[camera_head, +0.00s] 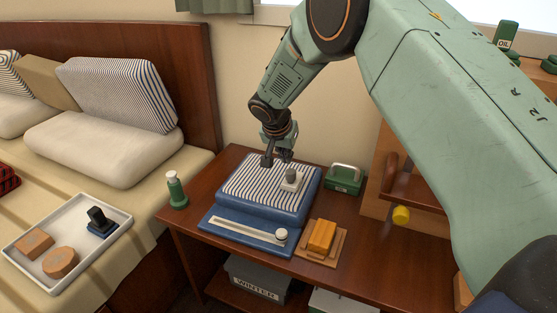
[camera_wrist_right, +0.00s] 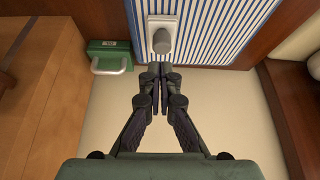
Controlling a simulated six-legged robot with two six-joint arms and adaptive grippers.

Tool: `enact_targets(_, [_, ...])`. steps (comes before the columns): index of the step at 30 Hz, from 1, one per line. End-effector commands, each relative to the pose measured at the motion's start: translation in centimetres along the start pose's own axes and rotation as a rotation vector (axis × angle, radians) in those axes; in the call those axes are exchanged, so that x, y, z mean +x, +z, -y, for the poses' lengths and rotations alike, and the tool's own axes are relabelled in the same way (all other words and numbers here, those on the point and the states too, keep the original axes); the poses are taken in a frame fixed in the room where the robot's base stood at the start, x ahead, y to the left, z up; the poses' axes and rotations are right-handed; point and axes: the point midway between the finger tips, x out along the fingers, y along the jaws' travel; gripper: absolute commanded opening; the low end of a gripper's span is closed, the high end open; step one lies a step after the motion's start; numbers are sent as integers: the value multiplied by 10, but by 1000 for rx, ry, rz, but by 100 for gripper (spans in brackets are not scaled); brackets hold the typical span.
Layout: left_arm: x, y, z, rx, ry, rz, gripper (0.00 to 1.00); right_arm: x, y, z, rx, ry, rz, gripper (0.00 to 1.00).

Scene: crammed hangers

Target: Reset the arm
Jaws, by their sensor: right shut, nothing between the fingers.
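My right arm (camera_head: 430,110) comes in from the upper right and reaches over the side table. Its gripper (camera_head: 277,162) is shut and empty, at the far edge of a blue box with a striped top (camera_head: 250,186). My left gripper is not in view.
The wooden side table (camera_head: 345,265) also holds a green bottle (camera_head: 176,190), a green case (camera_head: 344,179) and an orange block (camera_head: 322,235). A bed with pillows and a white tray (camera_head: 85,275) is at left. A wooden shelf (camera_head: 415,190) stands close on the right.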

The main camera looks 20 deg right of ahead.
Motion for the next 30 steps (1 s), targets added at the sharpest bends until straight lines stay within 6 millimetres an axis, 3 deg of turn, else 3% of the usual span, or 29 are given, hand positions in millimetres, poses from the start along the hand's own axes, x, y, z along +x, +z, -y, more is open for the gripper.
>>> enact_targets(9, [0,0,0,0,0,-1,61,-29,34,-1,-2,1,0,0])
enact_targets(20, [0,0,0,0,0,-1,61,-35,41,0,-20,-1,0,0])
enact_targets(24, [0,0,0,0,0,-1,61,-35,43,17,-165,-82,-5,0])
enact_targets(26, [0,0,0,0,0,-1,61,-31,56,23,-256,-143,9,0])
enact_targets(30, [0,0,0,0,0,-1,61,-18,104,23,-449,-286,44,0])
